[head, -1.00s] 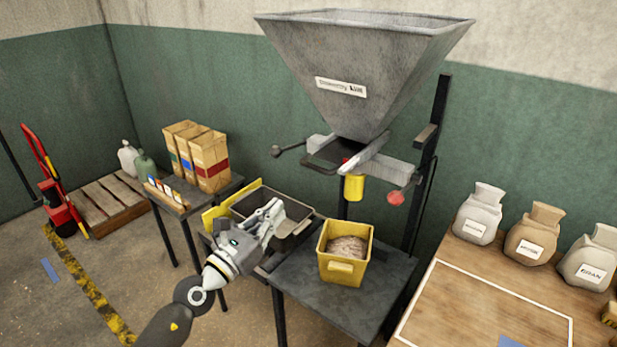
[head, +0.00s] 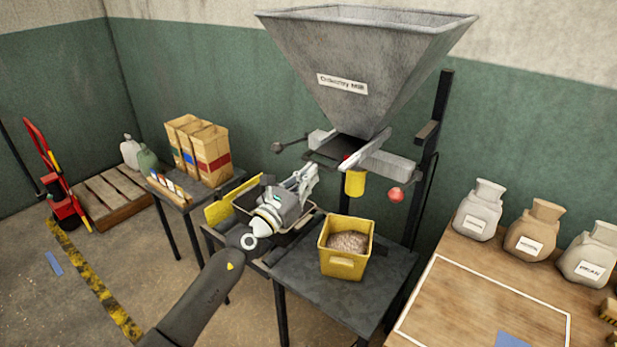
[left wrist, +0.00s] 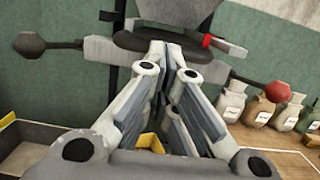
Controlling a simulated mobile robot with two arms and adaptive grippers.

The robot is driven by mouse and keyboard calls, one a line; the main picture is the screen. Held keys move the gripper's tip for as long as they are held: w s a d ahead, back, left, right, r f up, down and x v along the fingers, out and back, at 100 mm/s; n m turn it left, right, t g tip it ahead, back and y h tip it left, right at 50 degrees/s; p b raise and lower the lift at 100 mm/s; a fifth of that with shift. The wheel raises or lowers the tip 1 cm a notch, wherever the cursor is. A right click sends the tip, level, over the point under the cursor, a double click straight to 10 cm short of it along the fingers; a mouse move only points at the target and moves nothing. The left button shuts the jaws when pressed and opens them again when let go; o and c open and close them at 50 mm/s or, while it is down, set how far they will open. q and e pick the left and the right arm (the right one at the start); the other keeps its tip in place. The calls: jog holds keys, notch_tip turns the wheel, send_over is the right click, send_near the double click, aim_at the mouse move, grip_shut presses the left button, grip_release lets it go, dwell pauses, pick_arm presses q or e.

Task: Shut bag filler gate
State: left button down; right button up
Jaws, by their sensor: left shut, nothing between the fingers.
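A grey hopper (head: 365,75) stands on a frame, with the bag filler gate (head: 332,150) under its narrow outlet. A rod with a dark knob (head: 277,147) sticks out to the left of the gate. A red knob (head: 396,194) hangs on the right; both knobs also show in the left wrist view, dark (left wrist: 30,43) and red (left wrist: 277,91). A yellow spout (head: 355,183) hangs below. My left gripper (head: 306,176) is shut and empty, below and left of the gate, apart from it. In the left wrist view its fingers (left wrist: 168,62) point up towards the outlet. My right gripper is not in view.
A yellow bin (head: 342,262) of grain sits on the dark table (head: 300,290) below the spout. A grey tray (head: 245,212) is behind my left gripper. Several sacks (head: 533,230) stand on the wooden bench (head: 480,310) at right. Boxes (head: 200,152) stand on a side table.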

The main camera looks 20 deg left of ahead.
pick_arm(q)
jog(key=shift+b+x, duration=0.4)
jog(key=shift+x, duration=0.75)
jog(key=shift+w, duration=0.1)
